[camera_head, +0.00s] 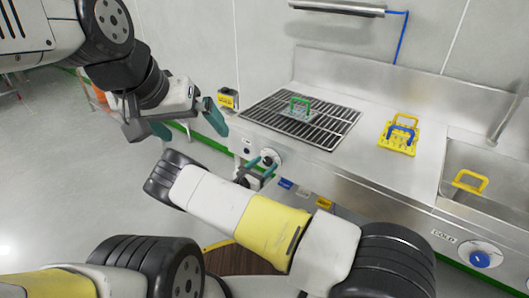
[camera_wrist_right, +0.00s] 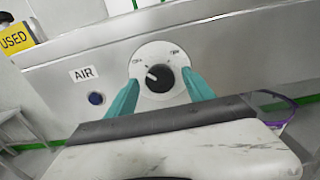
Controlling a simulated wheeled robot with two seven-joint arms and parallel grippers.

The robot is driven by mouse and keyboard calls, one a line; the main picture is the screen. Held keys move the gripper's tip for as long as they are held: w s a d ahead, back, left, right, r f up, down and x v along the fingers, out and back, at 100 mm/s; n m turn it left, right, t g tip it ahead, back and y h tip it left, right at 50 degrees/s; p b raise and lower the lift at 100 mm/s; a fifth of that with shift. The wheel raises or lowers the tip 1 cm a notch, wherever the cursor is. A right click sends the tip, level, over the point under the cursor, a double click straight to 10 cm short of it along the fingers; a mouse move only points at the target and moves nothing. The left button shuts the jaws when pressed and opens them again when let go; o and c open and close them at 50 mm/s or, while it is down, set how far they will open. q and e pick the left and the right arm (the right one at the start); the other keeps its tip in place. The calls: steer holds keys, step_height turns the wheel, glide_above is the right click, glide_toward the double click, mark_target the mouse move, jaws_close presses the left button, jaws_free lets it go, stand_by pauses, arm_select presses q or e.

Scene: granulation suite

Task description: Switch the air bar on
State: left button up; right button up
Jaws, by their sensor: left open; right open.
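The air bar (camera_head: 337,8) is a grey metal tube on the back wall with a blue hose at its right end. On the counter's front face, a black knob (camera_wrist_right: 159,78) sits on a round white dial (camera_wrist_right: 148,53) beside an AIR label (camera_wrist_right: 84,74). The knob's pale mark points to the upper left; the dial's small marks are too small to read. My right gripper (camera_wrist_right: 160,80) is open, its teal fingers on either side of the knob; contact cannot be told. My left gripper (camera_head: 187,123) is open and empty, left of the counter.
A blue button (camera_wrist_right: 96,98) sits below the AIR label. A black grate (camera_head: 330,135) with a green-handled piece (camera_head: 300,105), a yellow piece (camera_head: 398,140) and a sink (camera_head: 480,160) are on the counter. A blue COLD knob (camera_head: 480,259) is at right.

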jaws_close()
steer(key=shift+m, duration=0.3)
steer(key=m, duration=0.3)
steer(key=shift+m, duration=0.3)
steer(key=m, duration=0.4)
steer(key=shift+m, duration=0.3)
steer(key=m, duration=0.4)
steer(key=shift+m, duration=2.5)
